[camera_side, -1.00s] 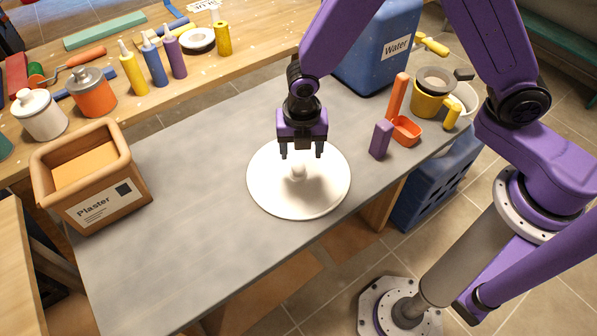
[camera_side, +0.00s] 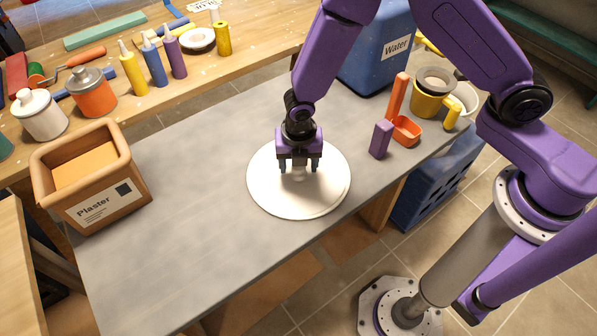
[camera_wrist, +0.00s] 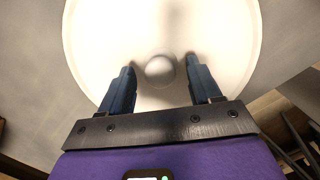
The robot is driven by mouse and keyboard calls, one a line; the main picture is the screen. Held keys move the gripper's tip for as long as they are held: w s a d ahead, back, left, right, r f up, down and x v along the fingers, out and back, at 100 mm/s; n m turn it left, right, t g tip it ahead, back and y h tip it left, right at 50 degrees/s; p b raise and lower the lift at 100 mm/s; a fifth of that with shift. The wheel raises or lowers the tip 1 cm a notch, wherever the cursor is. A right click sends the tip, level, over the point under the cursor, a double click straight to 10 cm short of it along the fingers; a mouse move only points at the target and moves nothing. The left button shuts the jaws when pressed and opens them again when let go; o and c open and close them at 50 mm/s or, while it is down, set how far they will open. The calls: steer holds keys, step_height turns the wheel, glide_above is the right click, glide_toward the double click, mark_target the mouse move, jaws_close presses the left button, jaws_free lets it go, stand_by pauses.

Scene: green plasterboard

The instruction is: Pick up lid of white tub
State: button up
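The lid of the white tub (camera_side: 320,195) is a large white disc with a round knob at its centre, lying on the grey table; no tub wall is visible below it. In the wrist view the lid (camera_wrist: 160,30) fills most of the upper picture, with its knob (camera_wrist: 160,70) between my two fingers. My gripper (camera_side: 298,170) is open and points down over the middle of the lid. In the wrist view my gripper (camera_wrist: 162,88) has its fingers apart on either side of the knob, with a gap on both sides.
A Plaster box (camera_side: 105,205) stands at the left of the grey table (camera_side: 200,240). To the right are a purple block (camera_side: 381,139), an orange scoop (camera_side: 405,130) and a yellow mug (camera_side: 428,102). A blue Water container (camera_side: 375,60) stands behind. The table's front left is clear.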

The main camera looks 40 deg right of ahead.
steer(key=c, duration=1)
steer(key=shift+r, duration=0.1)
